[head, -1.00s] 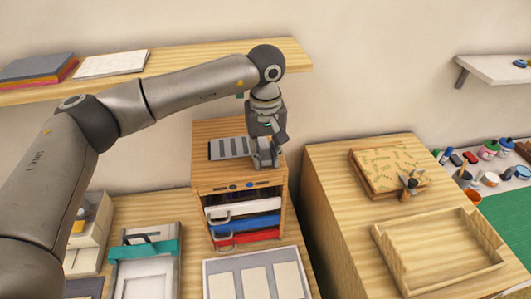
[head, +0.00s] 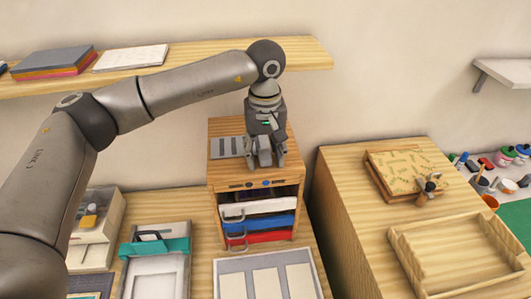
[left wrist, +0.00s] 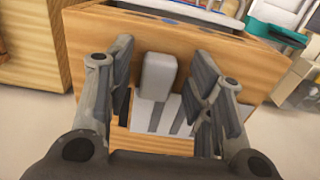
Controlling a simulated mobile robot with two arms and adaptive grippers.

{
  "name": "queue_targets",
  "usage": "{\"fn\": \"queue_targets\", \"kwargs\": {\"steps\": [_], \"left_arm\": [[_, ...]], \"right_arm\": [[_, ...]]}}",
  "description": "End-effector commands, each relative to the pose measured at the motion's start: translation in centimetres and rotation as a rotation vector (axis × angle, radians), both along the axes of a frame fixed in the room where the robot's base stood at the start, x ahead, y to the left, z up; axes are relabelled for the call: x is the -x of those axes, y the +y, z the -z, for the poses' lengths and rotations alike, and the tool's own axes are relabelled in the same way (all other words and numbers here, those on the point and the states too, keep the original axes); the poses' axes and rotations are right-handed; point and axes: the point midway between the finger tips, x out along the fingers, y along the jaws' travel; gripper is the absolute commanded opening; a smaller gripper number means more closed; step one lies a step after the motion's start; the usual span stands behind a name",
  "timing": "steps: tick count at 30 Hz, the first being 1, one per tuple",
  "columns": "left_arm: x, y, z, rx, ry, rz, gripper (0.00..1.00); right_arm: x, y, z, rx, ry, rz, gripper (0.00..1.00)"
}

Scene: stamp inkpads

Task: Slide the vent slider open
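The wooden cabinet (head: 292,172) has a light grey slatted vent plate (head: 228,147) on its top, close to the top's left edge. My left gripper (head: 265,160) points down over the cabinet top, right of the visible slats. In the left wrist view, my left gripper (left wrist: 160,90) is open. Its fingers stand on either side of a grey block-like knob (left wrist: 157,76), with gaps showing on both sides. Light and dark slats (left wrist: 160,114) lie beside the knob, partly hidden by the right finger. My right gripper is in neither view.
White, blue and red drawers (head: 258,222) fill the cabinet front. A second wooden unit (head: 350,200) stands to the right, with a gap between. It carries an open wooden tray (head: 440,287). A wall shelf (head: 200,65) runs behind my arm.

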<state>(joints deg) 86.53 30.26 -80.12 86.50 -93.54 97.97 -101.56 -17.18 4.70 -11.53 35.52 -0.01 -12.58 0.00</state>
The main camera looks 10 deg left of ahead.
Motion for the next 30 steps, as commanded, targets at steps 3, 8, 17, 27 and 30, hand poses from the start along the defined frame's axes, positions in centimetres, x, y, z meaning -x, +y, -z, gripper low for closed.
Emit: {"fn": "queue_targets", "kwargs": {"steps": [3,8,17,27,30], "left_arm": [[0.0,0.0,0.0,0.001,0.0,0.0,0.48],[-0.1,0.0,-0.7,0.002,-0.003,0.0,0.48],[-0.1,0.1,-6.5,0.003,-0.004,-0.001,0.48],[0.0,0.2,-11.5,0.002,-0.001,-0.001,0.48],[0.1,0.2,-11.9,0.002,-0.001,0.0,0.48]], "right_arm": [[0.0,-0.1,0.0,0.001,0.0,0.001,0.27],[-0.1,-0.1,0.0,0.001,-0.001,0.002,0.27],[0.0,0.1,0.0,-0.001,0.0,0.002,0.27],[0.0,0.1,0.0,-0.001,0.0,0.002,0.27],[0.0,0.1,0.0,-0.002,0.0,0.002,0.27]]}}
